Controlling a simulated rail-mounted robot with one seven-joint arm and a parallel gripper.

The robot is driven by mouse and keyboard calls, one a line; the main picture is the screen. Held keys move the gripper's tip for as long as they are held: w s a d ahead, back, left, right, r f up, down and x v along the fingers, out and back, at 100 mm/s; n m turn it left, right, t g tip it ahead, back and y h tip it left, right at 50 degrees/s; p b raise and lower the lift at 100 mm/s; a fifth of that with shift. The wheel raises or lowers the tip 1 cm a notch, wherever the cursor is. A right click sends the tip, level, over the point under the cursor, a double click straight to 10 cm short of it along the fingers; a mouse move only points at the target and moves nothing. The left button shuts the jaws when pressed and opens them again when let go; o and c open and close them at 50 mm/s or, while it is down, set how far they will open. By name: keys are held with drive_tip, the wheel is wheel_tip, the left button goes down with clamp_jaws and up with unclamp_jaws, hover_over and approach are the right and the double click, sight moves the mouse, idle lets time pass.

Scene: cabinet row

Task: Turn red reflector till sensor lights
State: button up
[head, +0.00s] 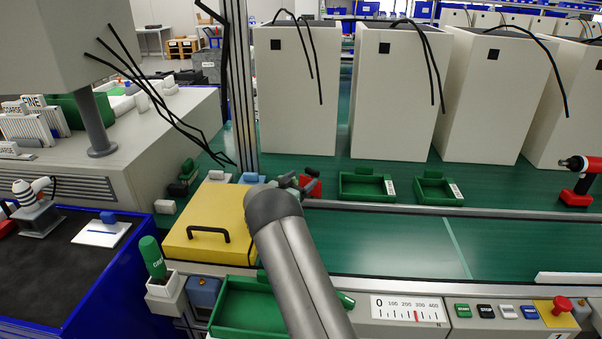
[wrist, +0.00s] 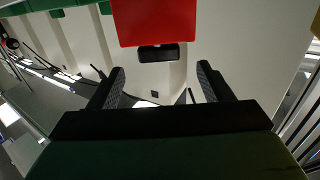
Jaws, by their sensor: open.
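The red reflector (head: 311,184) stands at the back of the green bench, just right of the yellow cover, partly hidden by my gripper (head: 290,182). In the wrist view a red block (wrist: 153,20), apparently the reflector, fills the top middle, with a short dark piece (wrist: 158,53) under its lower edge. My gripper (wrist: 161,72) is open; its two dark fingers stand apart, left and right below the red block. Nothing is seen clamped between them. I cannot tell whether a finger touches the reflector. I cannot make out the sensor or any lit lamp.
The yellow cover (head: 208,228) with a black handle lies left of my arm. Green trays (head: 367,186) stand to the right at the back, before tall beige cabinets (head: 298,90). The green conveyor (head: 390,238) to the right is clear.

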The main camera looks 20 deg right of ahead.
sight(311, 173)
drive_tip(key=x, duration=0.7)
drive_tip(key=shift+s+r+p, duration=0.1)
drive_tip(key=shift+p, duration=0.25)
drive_tip(key=c, duration=1)
